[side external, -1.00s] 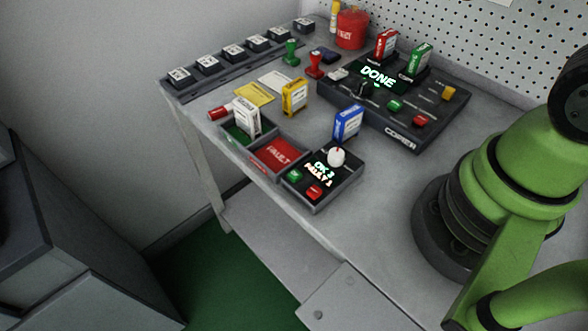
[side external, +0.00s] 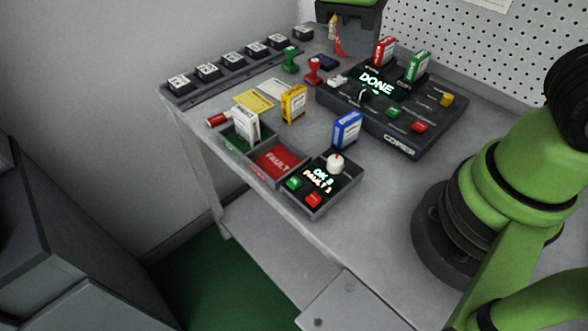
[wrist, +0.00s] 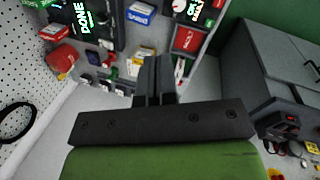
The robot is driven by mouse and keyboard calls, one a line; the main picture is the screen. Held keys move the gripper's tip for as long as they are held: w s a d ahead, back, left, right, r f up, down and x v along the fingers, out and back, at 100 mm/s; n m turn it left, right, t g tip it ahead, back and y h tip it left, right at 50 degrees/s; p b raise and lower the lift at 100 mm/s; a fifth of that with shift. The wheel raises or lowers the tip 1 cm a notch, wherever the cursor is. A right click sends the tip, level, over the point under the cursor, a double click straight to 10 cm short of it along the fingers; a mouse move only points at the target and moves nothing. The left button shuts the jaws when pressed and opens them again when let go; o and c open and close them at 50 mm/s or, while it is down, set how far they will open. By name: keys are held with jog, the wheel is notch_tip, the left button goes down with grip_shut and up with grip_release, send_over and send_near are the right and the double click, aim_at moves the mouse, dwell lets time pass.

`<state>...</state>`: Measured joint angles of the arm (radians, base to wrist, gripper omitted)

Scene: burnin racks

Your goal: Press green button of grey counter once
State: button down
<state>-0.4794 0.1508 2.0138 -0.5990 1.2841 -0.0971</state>
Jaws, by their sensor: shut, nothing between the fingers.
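The grey counter (side external: 325,202) is a small box at the table's front edge, with a lit OK and FAULT display, a white knob (side external: 335,163), a green button (side external: 294,183) and a red button (side external: 313,199). Its lit display (wrist: 195,10) shows at the top edge of the wrist view. My gripper (wrist: 155,62) is shut and empty, its dark fingers together. In the side view its dark body is at the top, over the far back of the table, well away from the counter. Its fingertips are hard to make out there.
A larger dark console (side external: 402,140) reading DONE stands behind the counter, with cartridges upright in it. A blue cartridge (side external: 347,130) stands behind the counter. A red FAULT tray (side external: 262,175) adjoins it on the left. Stamps and a row of dark blocks line the far left.

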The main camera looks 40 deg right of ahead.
aim_at(296, 183)
jog(key=w+a+f+n+t+h, duration=0.1)
jog(key=w+a+f+n+h, duration=0.1)
jog(key=a+f+n+h, duration=0.4)
jog(key=shift+w+a+f, duration=0.3)
jog(key=shift+w+f, duration=0.1)
jog(key=shift+f, duration=1.6)
jog(key=shift+f, duration=4.4)
jog(key=shift+f, duration=0.4)
jog(key=shift+f, duration=0.45)
jog(key=shift+r, duration=0.9)
